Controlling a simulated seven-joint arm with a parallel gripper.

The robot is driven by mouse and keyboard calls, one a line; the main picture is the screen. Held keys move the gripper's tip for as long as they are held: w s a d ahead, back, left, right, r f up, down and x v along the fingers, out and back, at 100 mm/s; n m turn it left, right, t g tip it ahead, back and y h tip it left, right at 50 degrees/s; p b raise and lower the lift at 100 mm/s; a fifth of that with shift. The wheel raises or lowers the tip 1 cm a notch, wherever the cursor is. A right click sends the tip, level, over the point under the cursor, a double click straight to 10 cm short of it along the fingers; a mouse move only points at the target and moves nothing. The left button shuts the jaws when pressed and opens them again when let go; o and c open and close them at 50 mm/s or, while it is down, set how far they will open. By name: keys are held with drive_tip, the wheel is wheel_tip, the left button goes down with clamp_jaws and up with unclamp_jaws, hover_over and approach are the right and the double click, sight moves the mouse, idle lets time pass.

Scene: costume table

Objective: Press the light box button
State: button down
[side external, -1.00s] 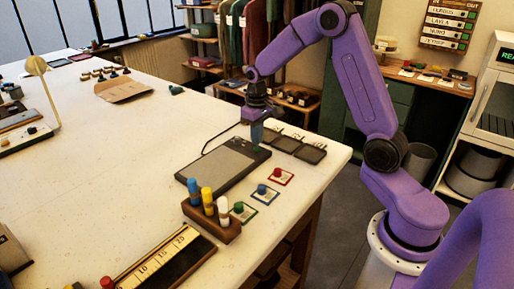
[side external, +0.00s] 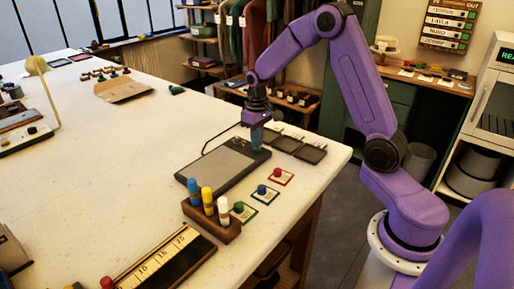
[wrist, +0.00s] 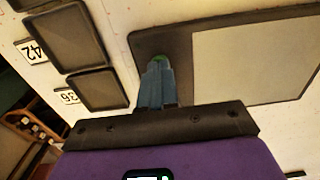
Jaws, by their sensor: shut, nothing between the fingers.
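The light box (side external: 222,166) is a dark flat slab with a grey panel, lying on the white table. In the wrist view its pale panel (wrist: 250,62) fills the right side. Its green button (wrist: 160,57) shows at the dark border, just beyond my fingertips and partly hidden by them. My gripper (side external: 256,147) points down over the far right corner of the light box. In the wrist view my gripper (wrist: 156,68) has its blue fingers shut together and empty, at the button. I cannot tell whether they touch it.
Dark square trays (side external: 286,143) lie right of the light box, beside number cards. A wooden marker holder (side external: 212,222) stands in front. Cards with green, blue and red pegs (side external: 262,192) lie nearby. The table left of the light box is clear.

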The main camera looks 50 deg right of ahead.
drive_tip(key=shift+f, duration=0.4)
drive_tip(key=shift+r, duration=3.5)
